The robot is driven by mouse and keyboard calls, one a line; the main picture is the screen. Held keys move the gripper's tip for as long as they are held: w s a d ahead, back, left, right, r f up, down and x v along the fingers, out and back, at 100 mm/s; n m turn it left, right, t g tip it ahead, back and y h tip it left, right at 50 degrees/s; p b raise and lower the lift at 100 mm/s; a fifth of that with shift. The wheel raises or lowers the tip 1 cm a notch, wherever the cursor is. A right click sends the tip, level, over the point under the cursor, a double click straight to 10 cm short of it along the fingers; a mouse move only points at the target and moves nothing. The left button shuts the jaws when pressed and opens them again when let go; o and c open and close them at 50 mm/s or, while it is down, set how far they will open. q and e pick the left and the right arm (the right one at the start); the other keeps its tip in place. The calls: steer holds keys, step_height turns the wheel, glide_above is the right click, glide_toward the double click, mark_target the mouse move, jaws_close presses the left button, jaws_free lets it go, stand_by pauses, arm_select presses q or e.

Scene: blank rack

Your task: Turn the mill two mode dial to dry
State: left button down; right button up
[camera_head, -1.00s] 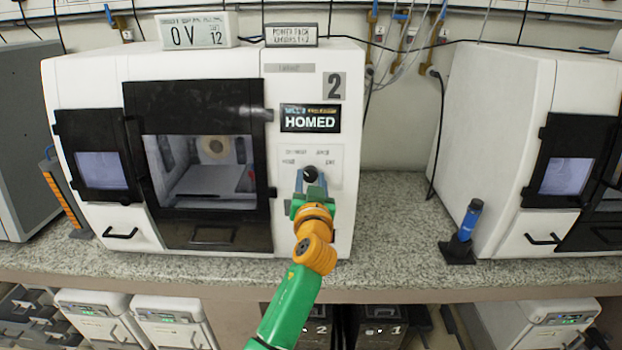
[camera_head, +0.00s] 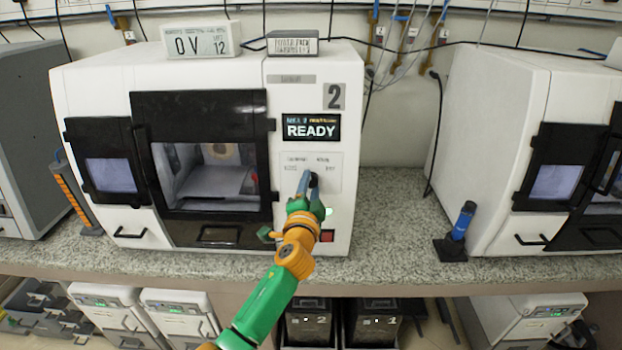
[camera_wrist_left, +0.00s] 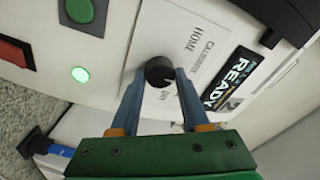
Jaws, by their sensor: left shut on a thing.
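Mill two is the white machine (camera_head: 298,92) with the number 2 plate and a screen (camera_head: 311,127) reading READY. Its black mode dial (camera_head: 314,180) is on the white label panel under the screen, partly hidden by my left gripper (camera_head: 309,190). In the left wrist view, the blue fingers of my left gripper (camera_wrist_left: 160,82) are shut on the dial (camera_wrist_left: 158,71), one on each side. Printed words HOME, CALIBRATE and one like DRY stand around the dial. I cannot tell where its pointer is. My right gripper is not in view.
A second white machine (camera_head: 490,140) stands at right.

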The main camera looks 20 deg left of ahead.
arm_select(q)
steer(key=m+p, duration=0.2)
steer(key=m, duration=0.1)
steer(key=m+h+p, duration=0.1)
steer(key=m+p, duration=0.1)
steer(key=m, duration=0.2)
steer(key=shift+a+r+g+p, duration=0.1)
steer(key=shift+r+g+p, duration=0.05)
steer(key=shift+g+p, duration=0.15)
steer(key=m+p, duration=0.1)
steer(key=m, duration=0.1)
steer(key=shift+m, duration=0.3)
steer(key=shift+m+g+h, duration=0.3)
steer(key=shift+m+h, duration=0.1)
steer(key=shift+m, duration=1)
steer(key=shift+c, duration=2)
jaws_free()
